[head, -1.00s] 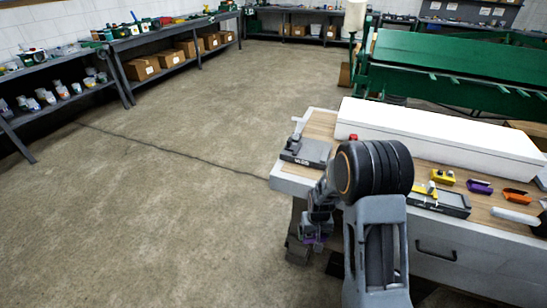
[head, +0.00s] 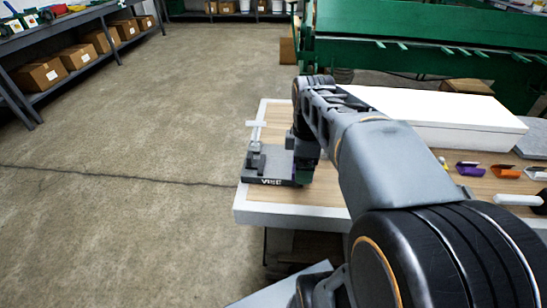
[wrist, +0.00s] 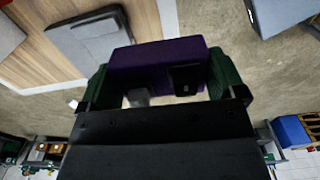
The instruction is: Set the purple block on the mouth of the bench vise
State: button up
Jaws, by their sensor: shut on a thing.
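The bench vise (head: 268,165) is a dark grey unit with a pale bar and a "VISE" label, at the left front corner of the workbench (head: 290,212). My gripper (head: 303,172) is at the vise's right side in the head view, mostly hidden by my arm. In the wrist view my gripper's green fingers (wrist: 160,78) are shut on the purple block (wrist: 152,54). A grey plate (wrist: 90,38), perhaps part of the vise, lies beyond the block at upper left. I cannot tell whether block and vise touch.
A long white box (head: 430,115) lies along the back of the bench. A purple piece (head: 468,169) and an orange piece (head: 505,172) lie to the right. A green machine (head: 420,50) stands behind. The floor to the left is clear.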

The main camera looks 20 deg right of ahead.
jog(key=w+f, duration=0.3)
jog(key=w, duration=0.6)
send_over(280, 167)
jog(key=s, duration=0.1)
notch_tip(280, 167, down, 5)
jog(key=shift+f, duration=0.1)
jog(key=shift+w+a+f, duration=0.1)
jog(key=shift+w+f, duration=0.35)
jog(key=shift+f, duration=1.7)
jog(key=shift+f, duration=0.2)
jog(key=o, duration=0.9)
